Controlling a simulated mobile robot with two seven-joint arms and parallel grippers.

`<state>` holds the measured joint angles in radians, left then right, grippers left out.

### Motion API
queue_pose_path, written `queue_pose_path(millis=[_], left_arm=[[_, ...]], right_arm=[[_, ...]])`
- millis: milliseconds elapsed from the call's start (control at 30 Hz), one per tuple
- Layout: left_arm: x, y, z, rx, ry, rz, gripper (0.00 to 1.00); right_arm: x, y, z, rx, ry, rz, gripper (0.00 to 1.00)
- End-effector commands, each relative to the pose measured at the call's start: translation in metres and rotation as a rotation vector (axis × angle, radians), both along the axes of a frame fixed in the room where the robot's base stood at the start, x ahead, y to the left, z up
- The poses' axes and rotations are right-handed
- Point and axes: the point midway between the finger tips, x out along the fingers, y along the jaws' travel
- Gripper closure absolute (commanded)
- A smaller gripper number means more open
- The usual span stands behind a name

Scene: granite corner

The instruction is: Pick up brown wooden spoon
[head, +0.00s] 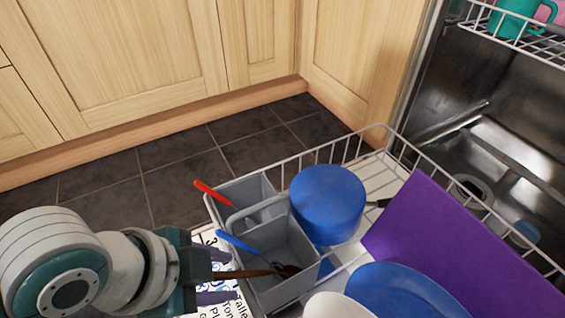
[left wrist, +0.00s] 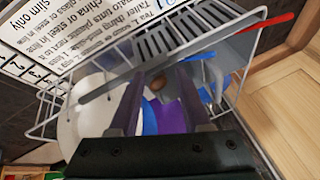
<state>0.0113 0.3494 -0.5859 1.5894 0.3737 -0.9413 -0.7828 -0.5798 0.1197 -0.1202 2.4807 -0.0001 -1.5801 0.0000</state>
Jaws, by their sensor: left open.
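The brown wooden spoon (head: 245,273) leans in the grey cutlery basket (head: 282,292), its dark bowl end inside and its handle sticking out to the left over the rim. My left gripper (head: 218,276) is open, left of the basket, with its two fingers on either side of the handle's outer end. Whether a finger touches the handle is not clear. In the left wrist view, the open fingers (left wrist: 160,103) frame a small brown round shape, which seems to be the spoon (left wrist: 159,84). My right gripper is not in view.
A red-handled utensil (head: 212,193) and a blue-handled one (head: 235,242) stand in the basket. A blue cup (head: 328,203), a purple board (head: 455,250) and a blue plate (head: 400,294) sit in the white wire rack (head: 300,158). Wooden cabinets (head: 130,60) stand behind the tiled floor.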

Motion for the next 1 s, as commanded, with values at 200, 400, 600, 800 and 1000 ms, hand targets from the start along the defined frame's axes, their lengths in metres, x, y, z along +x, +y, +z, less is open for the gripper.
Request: queue_pose_path(millis=[200, 400, 600, 800, 1000], left_arm=[[0.0074, -0.0051, -0.0185, 0.001, -0.001, 0.001, 0.52], [0.0072, -0.0049, -0.0168, 0.001, -0.001, 0.001, 0.58], [0.007, -0.0049, -0.0169, 0.001, -0.001, 0.001, 0.8], [0.007, -0.0049, -0.017, 0.001, -0.001, 0.001, 1.0], [0.007, -0.0048, -0.017, 0.001, -0.001, 0.001, 1.0]], right_arm=[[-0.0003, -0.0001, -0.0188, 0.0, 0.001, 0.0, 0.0], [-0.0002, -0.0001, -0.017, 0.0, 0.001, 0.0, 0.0], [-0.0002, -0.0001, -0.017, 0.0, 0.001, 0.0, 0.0], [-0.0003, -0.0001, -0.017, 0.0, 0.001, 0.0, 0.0], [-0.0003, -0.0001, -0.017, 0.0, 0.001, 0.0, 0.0]])
